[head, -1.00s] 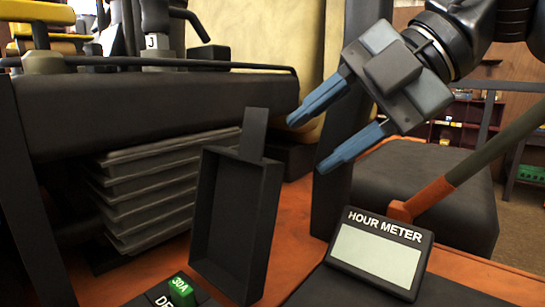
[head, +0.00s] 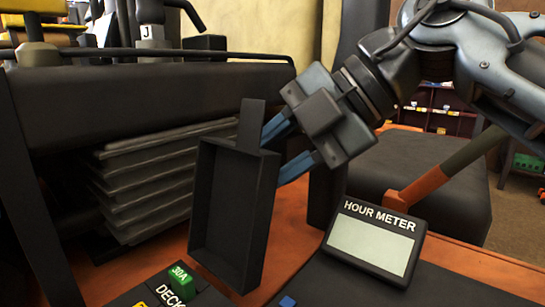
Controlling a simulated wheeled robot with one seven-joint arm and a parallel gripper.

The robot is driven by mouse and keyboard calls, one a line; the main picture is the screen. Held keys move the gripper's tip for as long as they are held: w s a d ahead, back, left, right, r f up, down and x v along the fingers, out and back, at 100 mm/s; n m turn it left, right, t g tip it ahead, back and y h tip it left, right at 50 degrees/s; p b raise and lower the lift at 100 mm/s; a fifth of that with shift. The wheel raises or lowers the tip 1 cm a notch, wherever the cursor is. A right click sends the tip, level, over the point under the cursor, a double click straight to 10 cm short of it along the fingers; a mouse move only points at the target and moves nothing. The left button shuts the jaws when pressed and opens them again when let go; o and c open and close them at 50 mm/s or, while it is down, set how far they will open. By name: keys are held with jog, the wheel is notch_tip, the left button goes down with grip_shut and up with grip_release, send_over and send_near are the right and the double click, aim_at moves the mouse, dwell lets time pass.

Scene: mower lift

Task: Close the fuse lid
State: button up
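The fuse lid (head: 232,212) is a dark, shallow tray-like cover with a narrow tab on its top edge. It stands raised, its hollow side facing the camera. A green 30A fuse (head: 180,278) sits in the dark fuse panel (head: 140,292) below the lid, beside a partly visible DECK label. My gripper (head: 272,152) comes from the upper right with its blue fingers apart. The fingertips are at the lid's right edge and partly hidden behind it and its tab. I cannot tell whether they touch it.
An hour meter (head: 374,243) sits to the right of the lid. An orange and dark green lever (head: 440,175) rises behind it. A dark finned block (head: 150,185) and a dark beam (head: 150,105) stand to the left. A dark seat-like block (head: 430,180) is at the right.

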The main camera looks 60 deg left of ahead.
grip_shut()
jog(key=shift+s+d, duration=0.1)
dwell(0.4)
